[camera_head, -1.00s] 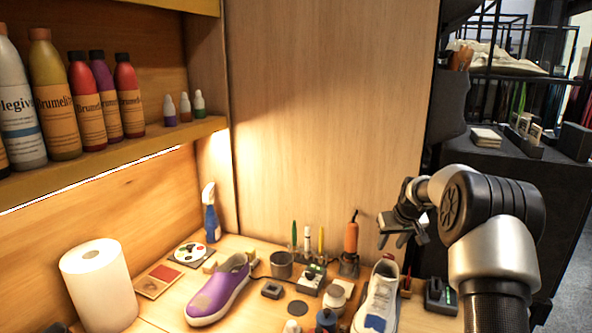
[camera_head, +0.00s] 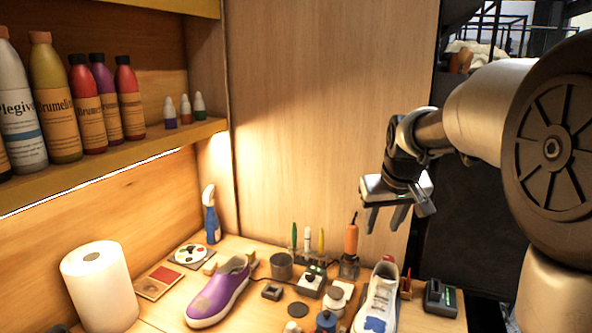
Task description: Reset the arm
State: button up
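My gripper (camera_head: 383,220) hangs in the air at the right, above and behind the white sneaker, with its fingers pointing down. The two fingers are apart, with nothing seen between them. My arm reaches in from the right edge and covers much of the background there. On the table (camera_head: 237,318), a purple shoe (camera_head: 217,293) with a white sole stands left of centre. A white sneaker (camera_head: 384,290) with a blue patch at its toe stands at the right.
A paper towel roll (camera_head: 98,287), a blue spray bottle (camera_head: 211,216), a metal cup (camera_head: 281,266), an orange tool (camera_head: 351,238) and small jars crowd the table. A dark device (camera_head: 440,297) sits at the right. Bottles (camera_head: 88,105) line the left shelf. The wooden back panel is bare.

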jog(key=s+a, duration=0.3)
jog(key=s, duration=1.2)
jog(key=s+a, duration=0.2)
jog(key=s, duration=1.2)
notch_tip(320, 180, up, 13)
jog(key=p, duration=1.3)
jog(key=shift+f+m+p, duration=0.15)
jog(key=shift+m+p, duration=0.15)
jog(key=shift+m, duration=0.1)
jog(key=shift+w+a, duration=0.1)
